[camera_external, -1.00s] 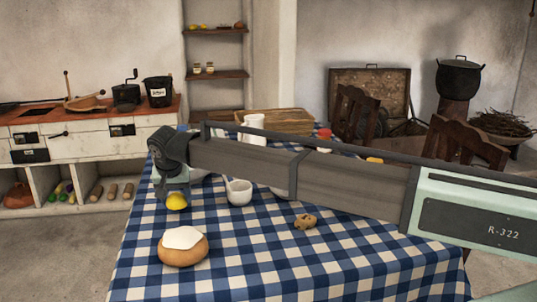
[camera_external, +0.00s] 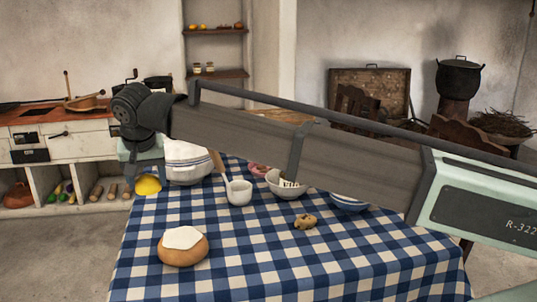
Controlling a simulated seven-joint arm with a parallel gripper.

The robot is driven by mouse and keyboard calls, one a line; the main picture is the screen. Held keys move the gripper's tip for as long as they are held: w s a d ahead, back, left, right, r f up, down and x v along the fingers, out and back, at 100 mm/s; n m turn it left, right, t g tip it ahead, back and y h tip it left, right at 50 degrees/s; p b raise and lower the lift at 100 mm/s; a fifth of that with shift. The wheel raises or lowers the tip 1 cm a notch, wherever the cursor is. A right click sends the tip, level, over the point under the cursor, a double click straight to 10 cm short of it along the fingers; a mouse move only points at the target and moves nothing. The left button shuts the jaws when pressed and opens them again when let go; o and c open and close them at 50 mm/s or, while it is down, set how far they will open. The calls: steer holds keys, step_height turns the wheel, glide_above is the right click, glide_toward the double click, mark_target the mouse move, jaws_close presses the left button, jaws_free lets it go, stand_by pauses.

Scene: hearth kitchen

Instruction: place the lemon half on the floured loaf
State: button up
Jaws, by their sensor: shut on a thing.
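The yellow lemon half (camera_external: 149,185) hangs from my gripper (camera_external: 143,174), which is shut on it. It shows near the table's far left corner, seemingly raised above the cloth. The floured loaf (camera_external: 184,247), round and brown with a white top, sits on the blue checked tablecloth (camera_external: 255,265) at the front left. The loaf is apart from my gripper, lower and nearer the camera. The fingertips are small and partly hidden.
A small brown lump (camera_external: 305,222) lies mid-table. The cloth around the loaf is clear.

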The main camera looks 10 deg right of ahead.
glide_above(182, 232)
steer(key=s+a, duration=0.1)
steer(key=m, duration=0.1)
steer(key=shift+s+d+f, duration=0.1)
steer(key=shift+d+f, duration=0.05)
steer(key=shift+f, duration=1.5)
steer(key=shift+s+d+f, duration=0.15)
steer(key=shift+f, duration=1.45)
steer(key=shift+s+d+f, duration=0.1)
steer(key=shift+d+f, duration=0.05)
steer(key=shift+f, duration=1.5)
steer(key=shift+f, duration=0.15)
steer(key=o, duration=1)
steer(key=shift+o, duration=0.2)
steer(key=v, duration=1.2)
steer(key=shift+a, duration=0.2)
